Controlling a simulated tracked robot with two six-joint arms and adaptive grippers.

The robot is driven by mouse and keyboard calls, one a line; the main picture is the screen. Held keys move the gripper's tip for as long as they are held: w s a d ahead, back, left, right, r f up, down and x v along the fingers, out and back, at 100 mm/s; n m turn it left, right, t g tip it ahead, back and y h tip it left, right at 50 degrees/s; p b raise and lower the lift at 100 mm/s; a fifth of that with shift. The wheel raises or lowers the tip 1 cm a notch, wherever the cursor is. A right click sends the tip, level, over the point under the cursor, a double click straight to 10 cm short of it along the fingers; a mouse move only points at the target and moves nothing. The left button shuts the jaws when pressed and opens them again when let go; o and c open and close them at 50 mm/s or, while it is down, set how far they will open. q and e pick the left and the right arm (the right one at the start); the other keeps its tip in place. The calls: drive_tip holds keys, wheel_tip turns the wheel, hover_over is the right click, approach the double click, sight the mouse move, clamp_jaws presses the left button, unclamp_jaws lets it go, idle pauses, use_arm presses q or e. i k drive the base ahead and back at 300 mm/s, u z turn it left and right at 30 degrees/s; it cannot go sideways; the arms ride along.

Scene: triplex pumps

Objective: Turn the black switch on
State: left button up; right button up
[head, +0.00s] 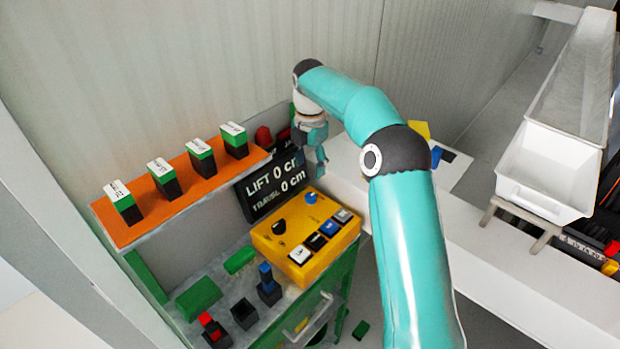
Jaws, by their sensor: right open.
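A yellow control box (266,247) sits on the green-framed bench, right of its middle. On its face are a black knob (279,227) and a blue knob (311,198). Along its front is a row of switches: a white one (299,254), a black switch (316,241), a blue one (329,228) and another pale one (343,215). I cannot tell which position the black switch is in. My right gripper (319,158) is open and empty, above and behind the box, apart from the switches. My left gripper is not in view.
A black display (262,204) reading LIFT 0 cm stands behind the box. An orange shelf (135,233) with several green-and-black blocks is at left. Green, black and red blocks lie on the bench. A white trough (540,165) stands at right.

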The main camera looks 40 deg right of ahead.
sight(279, 227)
drive_tip(key=k, duration=1)
